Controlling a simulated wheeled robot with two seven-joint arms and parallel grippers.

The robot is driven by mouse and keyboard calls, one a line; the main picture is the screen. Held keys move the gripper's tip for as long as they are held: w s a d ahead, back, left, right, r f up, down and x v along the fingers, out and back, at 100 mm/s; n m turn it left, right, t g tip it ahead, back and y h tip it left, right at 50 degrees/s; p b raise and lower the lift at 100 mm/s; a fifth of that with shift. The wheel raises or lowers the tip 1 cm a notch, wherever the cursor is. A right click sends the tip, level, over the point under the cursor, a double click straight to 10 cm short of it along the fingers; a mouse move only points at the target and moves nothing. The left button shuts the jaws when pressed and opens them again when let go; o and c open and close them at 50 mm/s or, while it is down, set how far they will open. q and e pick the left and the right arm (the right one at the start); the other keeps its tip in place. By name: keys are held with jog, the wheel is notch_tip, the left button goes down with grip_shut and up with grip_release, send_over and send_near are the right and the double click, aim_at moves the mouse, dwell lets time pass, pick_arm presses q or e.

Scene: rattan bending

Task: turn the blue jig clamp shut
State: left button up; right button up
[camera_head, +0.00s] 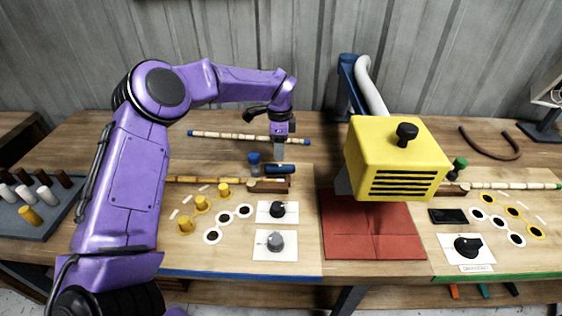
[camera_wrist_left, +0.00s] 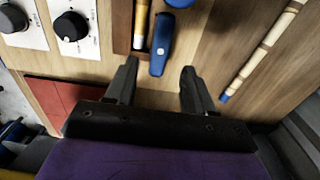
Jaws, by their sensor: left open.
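The blue jig clamp lever (camera_head: 281,169) lies beside a wooden block (camera_head: 268,186) on the left work area. It also shows in the left wrist view (camera_wrist_left: 160,45), alongside a rattan pole end with a dark blue tip. A round blue knob (camera_head: 254,158) stands just left of the lever; its edge shows at the top of the left wrist view (camera_wrist_left: 180,2). My left gripper (camera_head: 279,152) points down close to the lever. In the left wrist view, its fingers (camera_wrist_left: 158,68) are apart and empty, with the lever's near end between and beyond the tips. My right gripper is out of view.
A blue-tipped rattan pole (camera_head: 240,137) lies behind the clamp. A yellow vented box (camera_head: 393,160) stands over a red mat (camera_head: 370,228) to the right.

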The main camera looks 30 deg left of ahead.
aim_at(280, 165)
pick_arm(q)
notch_tip(280, 165, down, 5)
jog(key=shift+f+p, duration=0.2)
jog(key=shift+p, duration=0.5)
jog(key=shift+f, duration=0.7)
grip_shut()
